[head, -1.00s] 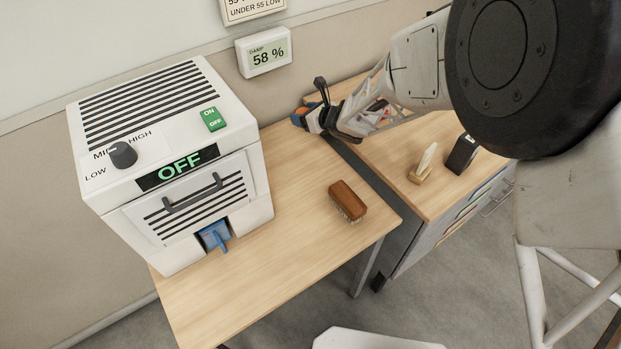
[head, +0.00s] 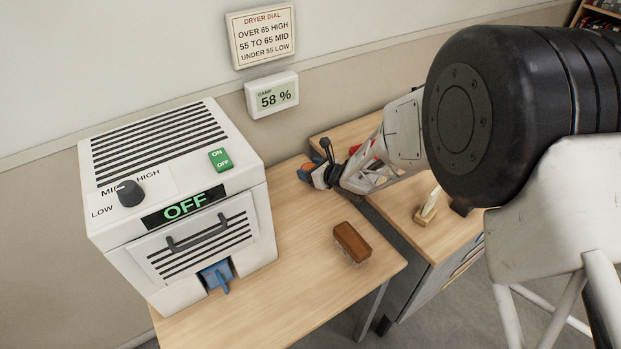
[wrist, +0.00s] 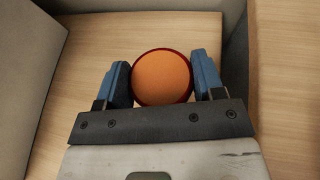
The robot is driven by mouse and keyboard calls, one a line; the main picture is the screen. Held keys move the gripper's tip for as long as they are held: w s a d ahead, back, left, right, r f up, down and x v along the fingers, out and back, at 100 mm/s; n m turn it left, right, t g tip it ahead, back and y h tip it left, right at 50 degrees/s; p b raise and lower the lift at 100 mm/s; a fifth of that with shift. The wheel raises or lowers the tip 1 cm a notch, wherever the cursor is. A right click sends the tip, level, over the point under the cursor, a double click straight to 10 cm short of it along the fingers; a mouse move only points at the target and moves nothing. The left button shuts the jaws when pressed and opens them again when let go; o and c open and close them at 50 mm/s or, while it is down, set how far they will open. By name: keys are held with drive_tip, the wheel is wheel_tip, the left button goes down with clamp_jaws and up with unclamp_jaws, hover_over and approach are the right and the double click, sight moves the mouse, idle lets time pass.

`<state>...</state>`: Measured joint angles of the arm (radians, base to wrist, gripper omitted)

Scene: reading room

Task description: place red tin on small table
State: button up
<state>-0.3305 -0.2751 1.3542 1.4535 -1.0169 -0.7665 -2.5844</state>
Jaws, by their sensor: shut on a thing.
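The red tin (wrist: 161,78) is round, with an orange-brown top and a dark red rim, seen from above in the wrist view. My gripper (head: 311,174) is shut on it, one blue finger on each side. In the head view the gripper is at the back of the wooden small table (head: 305,235), right of the white dryer. An orange patch shows at the fingers there, and most of the tin is hidden. I cannot tell whether the tin touches the tabletop.
The white dryer (head: 235,260) reads OFF and fills the table's left. A brown brush (head: 352,243) lies near the right front edge. Bare tabletop lies between dryer and brown brush.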

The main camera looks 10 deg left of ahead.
drive_tip(key=shift+f, duration=1.85)
drive_tip(key=shift+f, duration=0.2)
drive_tip(key=o, duration=1)
drive_tip(key=shift+c, duration=0.2)
drive_tip(key=shift+r, duration=0.2)
drive_tip(key=shift+v, duration=6.05)
